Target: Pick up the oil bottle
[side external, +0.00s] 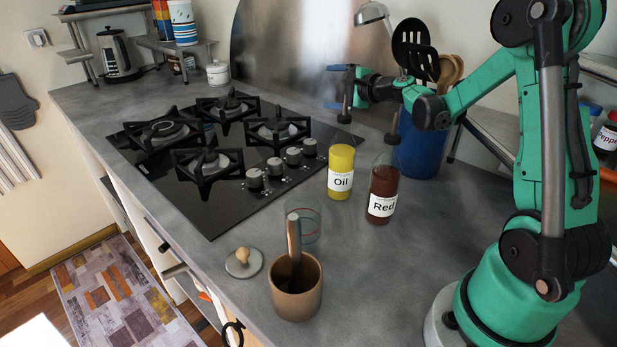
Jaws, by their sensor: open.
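The bottle's body is in clear view.
A dark red bottle (383,190) labelled "Red" stands close right of the oil bottle. A blue utensil holder (420,150) is behind it. The black cooktop (215,205) lies left. A glass (309,228), brown mortar (295,300) and lid (243,264) stand in front.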

